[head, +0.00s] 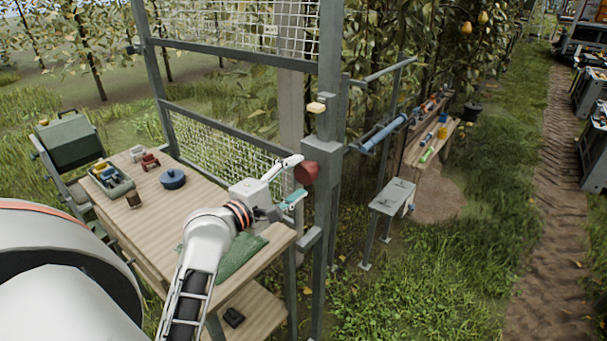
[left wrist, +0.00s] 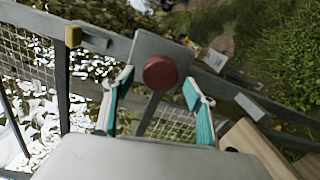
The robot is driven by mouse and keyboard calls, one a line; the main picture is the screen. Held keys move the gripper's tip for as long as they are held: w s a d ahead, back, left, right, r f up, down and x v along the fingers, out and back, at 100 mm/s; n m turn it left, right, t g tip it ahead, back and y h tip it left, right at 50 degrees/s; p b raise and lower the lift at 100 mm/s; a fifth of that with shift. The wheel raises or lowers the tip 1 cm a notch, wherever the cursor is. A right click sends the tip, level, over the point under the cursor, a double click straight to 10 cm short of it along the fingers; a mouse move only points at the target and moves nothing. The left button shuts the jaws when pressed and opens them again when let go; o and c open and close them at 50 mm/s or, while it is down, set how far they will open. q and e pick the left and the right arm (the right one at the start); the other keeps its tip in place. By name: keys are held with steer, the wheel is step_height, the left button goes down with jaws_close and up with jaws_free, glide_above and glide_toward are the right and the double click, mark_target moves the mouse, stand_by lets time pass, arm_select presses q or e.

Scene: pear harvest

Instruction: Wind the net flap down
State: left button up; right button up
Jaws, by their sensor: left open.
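A red round knob (head: 306,173) sits at the grey post (head: 328,150) beside the netted frame. It also shows in the left wrist view (left wrist: 160,73), in front of a grey plate (left wrist: 150,50). My left gripper (head: 294,184) is open. Its teal-padded fingers (left wrist: 158,100) stand on either side of the knob's line, with the knob ahead of the tips; I cannot tell whether they touch. White netting fills an upper panel (head: 240,16) and a lower panel (head: 225,138); which is the flap I cannot tell. My right gripper is out of view.
A yellow block (head: 316,107) is on the post above the knob. The wooden table (head: 205,203) holds a blue lidded pot (head: 172,179), a tray (head: 108,182) and a green cloth (head: 240,254). A grey stand (head: 393,195) is right of the post.

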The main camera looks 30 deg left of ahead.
arm_select(q)
steer(key=s, duration=0.8)
steer(key=shift+a+r, duration=0.25)
steer(key=shift+a, duration=0.05)
steer(key=s+d+f+m+g, duration=0.1)
steer(key=d+f+m+g, duration=0.25)
steer(key=f+m, duration=1.1)
steer(key=s+d+f+m+g, duration=0.1)
steer(key=s+d+f, duration=0.3)
steer(key=f, duration=0.4)
steer(key=s+d+f+m+g, duration=0.1)
steer(key=s+d+f+m, duration=0.3)
steer(key=f, duration=0.4)
steer(key=s+d+f+m+g, duration=0.1)
steer(key=s+d+f+m, duration=0.2)
steer(key=f, duration=0.5)
steer(key=shift+s+d+f+h, duration=0.35)
steer(key=shift+s+d, duration=0.4)
steer(key=shift+s, duration=0.25)
steer(key=shift+m, duration=0.25)
